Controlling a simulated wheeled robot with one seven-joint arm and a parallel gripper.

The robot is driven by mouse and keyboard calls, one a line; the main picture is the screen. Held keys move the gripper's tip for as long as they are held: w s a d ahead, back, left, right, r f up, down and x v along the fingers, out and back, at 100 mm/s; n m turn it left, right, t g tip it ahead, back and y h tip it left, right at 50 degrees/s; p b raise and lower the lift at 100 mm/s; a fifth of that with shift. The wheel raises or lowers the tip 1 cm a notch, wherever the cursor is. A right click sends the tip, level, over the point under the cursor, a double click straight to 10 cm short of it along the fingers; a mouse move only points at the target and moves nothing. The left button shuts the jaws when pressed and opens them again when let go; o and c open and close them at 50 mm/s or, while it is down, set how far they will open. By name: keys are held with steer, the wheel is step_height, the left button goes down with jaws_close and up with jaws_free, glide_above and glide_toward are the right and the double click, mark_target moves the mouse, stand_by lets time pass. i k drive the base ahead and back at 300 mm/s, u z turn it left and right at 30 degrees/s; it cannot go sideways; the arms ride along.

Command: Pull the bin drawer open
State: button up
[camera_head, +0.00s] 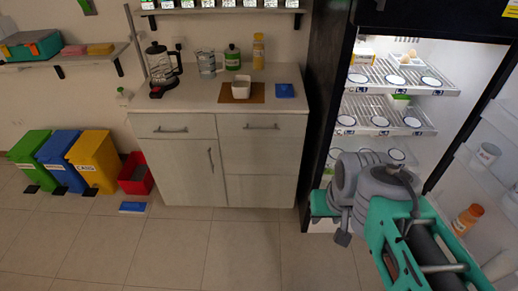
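A pale cabinet (219,145) stands against the wall left of centre. It has two upper drawers, the left drawer (172,126) and the right drawer (262,126), each with a horizontal handle. Below them are a left front (178,171) with a vertical handle (211,159) and a right front (262,172) with no handle visible. All fronts look shut. I cannot tell which one is the bin drawer. My gripper (343,238) seems to be at the folded grey end of my arm, right of the cabinet and apart from it. Its fingers are not clear.
An open, lit fridge (385,95) stands to the right, partly behind my arm. Green (30,155), blue (61,160) and yellow (94,160) bins and a red bin (136,174) stand left of the cabinet. The tiled floor (236,252) before the cabinet is clear.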

mark_target(250, 144)
steer(key=z, duration=1.35)
steer(key=i, duration=0.5)
steer(key=u, duration=3.1)
